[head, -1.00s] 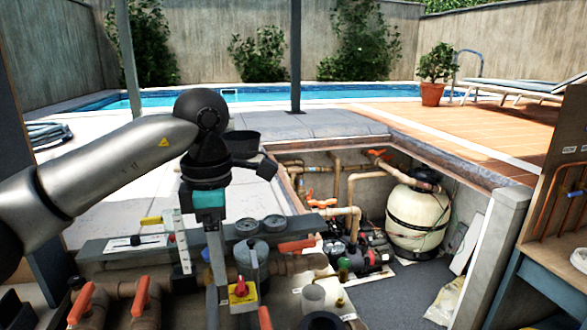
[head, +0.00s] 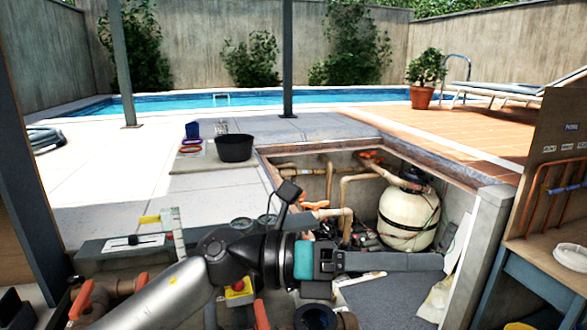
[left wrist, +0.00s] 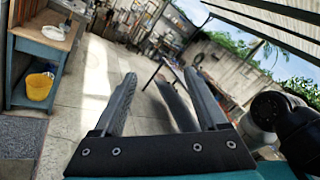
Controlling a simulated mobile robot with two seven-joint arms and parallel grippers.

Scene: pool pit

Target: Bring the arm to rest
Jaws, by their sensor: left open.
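My left arm comes in from the lower left in the head view and lies low across the front of the pit. My left gripper (head: 438,262) is turned sideways and points right, with its fingers seen edge-on. In the left wrist view the left gripper (left wrist: 160,75) has its two fingers well apart with nothing between them, so it is open and empty. The arm and gripper hide part of the pipework and pit floor. My right gripper is in neither view.
A cream filter tank (head: 408,218) stands in the pit behind the gripper. A concrete post (head: 480,250) and a blue-grey bench (head: 540,265) stand to the right. Orange-handled valves (head: 88,300) are at lower left. A black tub (head: 234,148) sits on the paving.

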